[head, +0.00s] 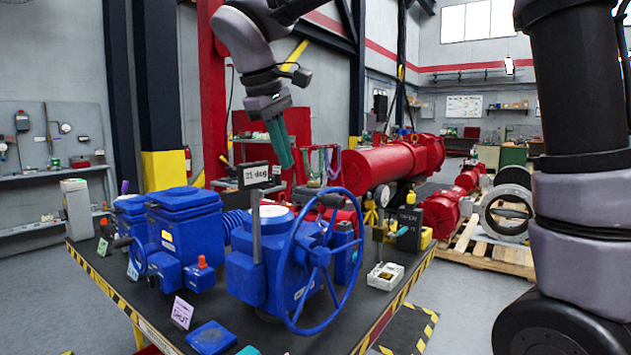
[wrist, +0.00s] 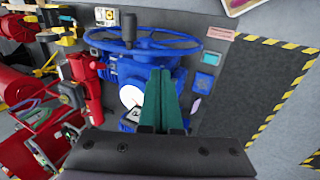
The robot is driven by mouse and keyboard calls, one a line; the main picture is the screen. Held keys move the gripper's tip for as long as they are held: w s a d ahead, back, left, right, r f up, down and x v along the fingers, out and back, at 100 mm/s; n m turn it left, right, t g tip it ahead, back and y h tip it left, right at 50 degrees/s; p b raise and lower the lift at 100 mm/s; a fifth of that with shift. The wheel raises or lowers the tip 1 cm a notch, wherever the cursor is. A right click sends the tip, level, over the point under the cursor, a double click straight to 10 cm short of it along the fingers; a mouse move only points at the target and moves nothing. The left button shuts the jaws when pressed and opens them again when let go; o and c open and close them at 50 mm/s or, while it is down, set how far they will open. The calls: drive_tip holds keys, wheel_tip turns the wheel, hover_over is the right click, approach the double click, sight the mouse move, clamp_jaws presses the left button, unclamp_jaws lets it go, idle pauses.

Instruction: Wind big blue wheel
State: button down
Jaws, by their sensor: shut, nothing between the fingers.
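The big blue wheel (head: 321,257) stands upright on the front right side of a blue valve actuator (head: 250,275) on the dark table. A black handle (head: 333,199) sits on top of its rim. In the wrist view the wheel (wrist: 150,43) lies beyond my fingertips, with the handle (wrist: 129,28) on its rim. My gripper (head: 287,166) has teal fingers, shut and empty, pointing down above and behind the wheel. It is apart from the wheel. In the wrist view the fingers (wrist: 162,73) cover part of the actuator body.
A "21 deg" sign (head: 255,175) stands on a post near the actuator. A smaller blue actuator (head: 185,235) is at left. A white box (head: 385,276) and an "OPEN" sign (head: 409,217) are to the wheel's right. Red pipework (head: 385,168) lies behind.

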sight(316, 199)
drive_tip(key=w+d+f, duration=0.5)
drive_tip(key=w+f, duration=0.1)
drive_tip(key=f, duration=0.2)
drive_tip(key=shift+f, duration=0.4)
drive_tip(key=shift+w, duration=0.15)
drive_tip(key=shift+w+d+r, duration=0.15)
drive_tip(key=shift+w+d, duration=0.3)
drive_tip(key=shift+w, duration=0.15)
drive_tip(key=shift+s, duration=0.1)
